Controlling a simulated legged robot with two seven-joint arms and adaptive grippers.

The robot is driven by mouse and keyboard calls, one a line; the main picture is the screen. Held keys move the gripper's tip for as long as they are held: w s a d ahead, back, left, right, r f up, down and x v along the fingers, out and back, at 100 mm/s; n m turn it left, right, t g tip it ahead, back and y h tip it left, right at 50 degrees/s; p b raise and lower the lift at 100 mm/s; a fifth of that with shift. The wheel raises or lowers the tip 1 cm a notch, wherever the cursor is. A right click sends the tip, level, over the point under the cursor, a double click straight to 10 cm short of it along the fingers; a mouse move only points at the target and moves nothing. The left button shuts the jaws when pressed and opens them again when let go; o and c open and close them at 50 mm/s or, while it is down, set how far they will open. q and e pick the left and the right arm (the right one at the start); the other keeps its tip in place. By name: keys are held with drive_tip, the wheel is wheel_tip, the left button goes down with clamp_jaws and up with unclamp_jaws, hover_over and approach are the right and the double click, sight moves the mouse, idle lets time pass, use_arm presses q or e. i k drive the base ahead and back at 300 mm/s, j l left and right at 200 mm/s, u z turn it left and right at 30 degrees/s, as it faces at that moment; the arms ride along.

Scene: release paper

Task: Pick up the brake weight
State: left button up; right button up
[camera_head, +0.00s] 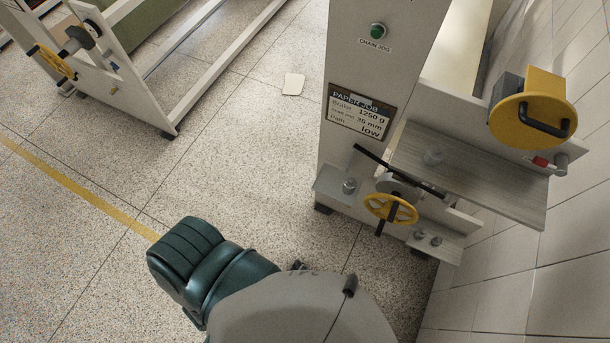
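Several small grey metal pieces that look like weights are on the machine at the right; I cannot tell which is the brake weight. One piece (349,186) stands on a small left ledge. Two smaller ones, a left one (418,234) and a right one (436,241), are on the lower right ledge. Neither gripper shows in the head view.
The machine's white column (385,60) carries a placard (358,112) reading "Brake 1250 g", "35 mm", "low". A yellow handwheel (391,208), a black lever (372,155) and a yellow drum (532,115) stick out. A tiled wall bounds the right; speckled floor (230,150) lies open at left.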

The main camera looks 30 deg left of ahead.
sight(436, 241)
drive_tip(key=u, duration=0.6)
drive_tip(key=z, duration=1.55)
